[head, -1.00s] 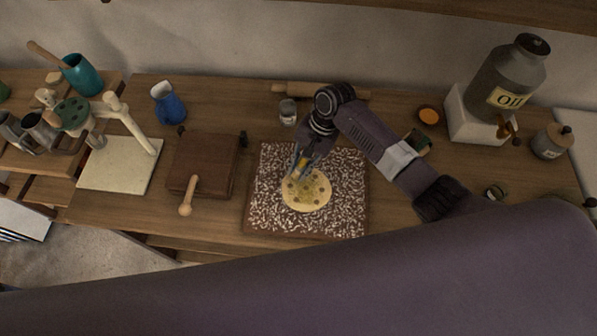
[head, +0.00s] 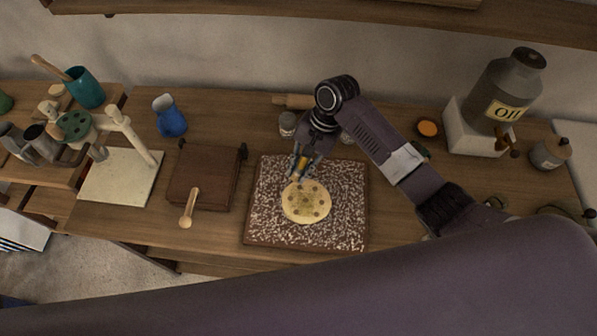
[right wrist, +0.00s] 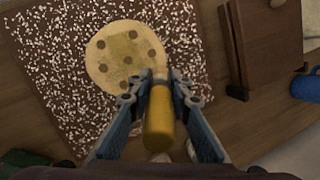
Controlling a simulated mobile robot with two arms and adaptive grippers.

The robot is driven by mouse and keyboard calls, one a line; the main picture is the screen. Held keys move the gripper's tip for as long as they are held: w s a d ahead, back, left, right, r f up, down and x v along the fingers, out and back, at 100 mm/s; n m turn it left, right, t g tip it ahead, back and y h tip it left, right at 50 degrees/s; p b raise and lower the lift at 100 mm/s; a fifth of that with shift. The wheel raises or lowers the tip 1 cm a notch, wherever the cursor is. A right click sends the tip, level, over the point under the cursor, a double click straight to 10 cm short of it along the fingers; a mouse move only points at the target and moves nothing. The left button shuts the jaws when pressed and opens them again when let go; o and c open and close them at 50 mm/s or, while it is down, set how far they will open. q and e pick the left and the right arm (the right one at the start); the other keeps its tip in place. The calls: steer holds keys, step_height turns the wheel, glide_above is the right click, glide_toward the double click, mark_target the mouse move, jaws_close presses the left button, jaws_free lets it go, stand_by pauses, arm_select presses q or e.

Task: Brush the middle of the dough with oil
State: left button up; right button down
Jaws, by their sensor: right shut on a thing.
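The round pale dough (head: 306,202) lies flat on a speckled brown board (head: 346,224). It has several dark spots and a yellowish patch in its middle, and it also shows in the right wrist view (right wrist: 112,62). My right gripper (head: 297,175) is at the dough's upper left edge. In the right wrist view it is shut on a yellow-handled tool (right wrist: 159,122), likely the brush. The grey oil can (head: 506,92), marked OIL, stands on a white block at the right. My left gripper is not in view.
A brown wooden press (head: 203,172) with a pale handle lies left of the board. A blue jug (head: 169,118) stands behind it. A rolling pin (head: 291,101), a small jar (head: 287,124) and an orange bowl (head: 428,128) are at the back. My arm crosses above the right side.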

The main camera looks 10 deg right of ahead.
steer(key=shift+r, duration=1.5)
